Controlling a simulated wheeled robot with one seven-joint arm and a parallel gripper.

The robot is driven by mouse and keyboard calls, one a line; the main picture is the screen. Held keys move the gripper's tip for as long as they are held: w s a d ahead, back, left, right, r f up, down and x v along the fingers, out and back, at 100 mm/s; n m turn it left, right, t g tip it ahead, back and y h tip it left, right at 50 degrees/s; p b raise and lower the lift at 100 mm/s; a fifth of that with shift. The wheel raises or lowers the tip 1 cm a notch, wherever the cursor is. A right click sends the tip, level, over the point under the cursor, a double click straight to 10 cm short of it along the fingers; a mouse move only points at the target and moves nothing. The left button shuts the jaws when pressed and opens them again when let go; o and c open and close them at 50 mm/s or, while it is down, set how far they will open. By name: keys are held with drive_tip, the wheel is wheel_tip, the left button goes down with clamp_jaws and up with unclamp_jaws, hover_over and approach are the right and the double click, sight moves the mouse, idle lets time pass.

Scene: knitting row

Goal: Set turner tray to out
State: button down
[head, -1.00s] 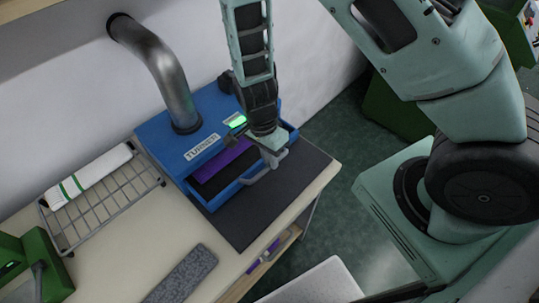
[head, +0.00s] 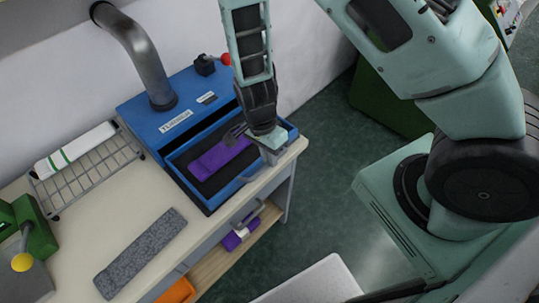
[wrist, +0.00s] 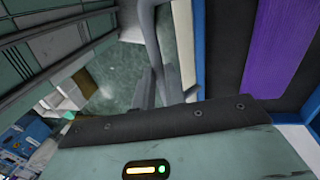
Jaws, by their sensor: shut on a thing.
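The turner (head: 150,112) is a blue box with a name label, standing on the bench against the wall. Its blue-rimmed tray (head: 208,208) stands pulled out at the front, dark inside, with a purple strip (head: 222,156) lying in it. The tray's blue wall (wrist: 201,40) and the purple strip (wrist: 270,50) also show in the wrist view. My gripper (head: 270,153) is at the tray's front right edge, shut on the grey tray handle (wrist: 183,40). The fingers partly hide the grip.
A wire rack (head: 88,172) with a white, green-striped roll (head: 75,150) stands left of the turner. A grey speckled pad (head: 140,252) lies on the bench (head: 75,262). A lower shelf (head: 215,265) holds a purple bundle (head: 238,238). Green floor (head: 310,195) is open to the right.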

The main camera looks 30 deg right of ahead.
drive_tip(key=c, duration=1.5)
unclamp_jaws()
drive_tip(key=shift+s+d, duration=0.15)
drive_tip(key=shift+s, duration=0.2)
drive_tip(key=shift+o, duration=0.2)
drive_tip(key=shift+w, duration=0.1)
drive_tip(key=shift+w+r, duration=0.1)
drive_tip(key=shift+r, duration=0.15)
drive_tip(key=w+a+r+b, duration=0.1)
drive_tip(key=w+r, duration=0.2)
drive_tip(key=r, duration=1.3)
drive_tip(key=shift+r+b, duration=0.25)
drive_tip(key=shift+b, duration=0.1)
drive_tip(key=shift+w+a, duration=0.1)
drive_tip(key=s+a+n+t+b, duration=0.1)
drive_tip(key=s+a+n+b, duration=0.1)
drive_tip(key=s+n, duration=0.6)
drive_tip(key=s+a+n+t+y+b, duration=0.1)
drive_tip(key=s+a+n+b, duration=0.2)
drive_tip(key=s+n, duration=0.6)
drive_tip(key=n+b, duration=0.1)
drive_tip(key=n, duration=0.4)
drive_tip(key=shift+a+r+b, duration=0.25)
drive_tip(key=shift+a+b, duration=0.05)
drive_tip(key=shift+b, duration=0.1)
